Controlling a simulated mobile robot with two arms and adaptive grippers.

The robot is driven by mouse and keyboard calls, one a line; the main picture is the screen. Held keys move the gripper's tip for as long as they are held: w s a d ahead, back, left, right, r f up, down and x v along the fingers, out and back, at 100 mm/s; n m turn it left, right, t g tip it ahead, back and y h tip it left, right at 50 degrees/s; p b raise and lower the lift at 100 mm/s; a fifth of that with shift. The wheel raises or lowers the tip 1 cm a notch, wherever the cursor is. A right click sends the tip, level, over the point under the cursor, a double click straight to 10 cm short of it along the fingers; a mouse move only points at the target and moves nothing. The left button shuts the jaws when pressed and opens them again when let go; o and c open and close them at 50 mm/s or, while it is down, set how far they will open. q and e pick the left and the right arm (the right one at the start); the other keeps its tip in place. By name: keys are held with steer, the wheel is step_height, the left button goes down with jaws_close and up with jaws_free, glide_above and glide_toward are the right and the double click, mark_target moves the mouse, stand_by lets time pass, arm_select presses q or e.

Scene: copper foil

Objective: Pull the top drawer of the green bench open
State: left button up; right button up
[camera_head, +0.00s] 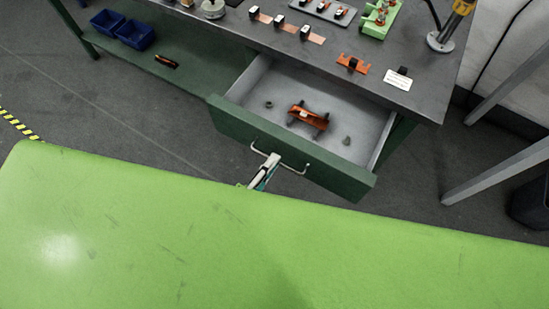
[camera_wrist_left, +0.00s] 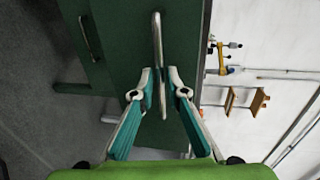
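The green bench's top drawer (camera_head: 285,148) stands well open, its grey inside showing. Its bar handle (camera_head: 297,171) is on the dark green front, which also shows in the left wrist view. My left gripper (camera_head: 267,165) is at the handle's left part in the head view. In the left wrist view my left gripper (camera_wrist_left: 160,82) has one finger on each side of the handle (camera_wrist_left: 157,38), close against the bar. It looks shut on it. My right gripper is not in view.
An orange tool (camera_head: 308,117) and small grey parts lie in the drawer. Blue bins (camera_head: 135,34) stand on the lower shelf. Grey legs (camera_head: 497,170) stand at the right.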

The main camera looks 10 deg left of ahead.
arm_select(q)
steer(key=v, duration=1)
steer(key=s+a+f+n+g+y, duration=0.1)
steer(key=s+f+n+g, duration=0.15)
steer(key=f, duration=0.65)
steer(key=s+a+f+n+g+y, duration=0.15)
steer(key=f+n, duration=0.25)
steer(key=f, duration=0.4)
steer(key=s+a+f+n+g, duration=0.1)
steer(key=f+n+g, duration=0.15)
steer(key=f, duration=0.65)
steer(key=s+a+f+n+g+y, duration=0.1)
steer(key=s+a+f+n+g, duration=0.2)
steer(key=s+f, duration=0.4)
steer(key=s+a+f+n+g+y, duration=0.1)
steer(key=s+a+f+n+g, duration=0.3)
steer(key=f, duration=0.5)
steer(key=s+a+n, duration=0.2)
steer(key=s+n, duration=0.1)
steer(key=shift+s+f, duration=0.2)
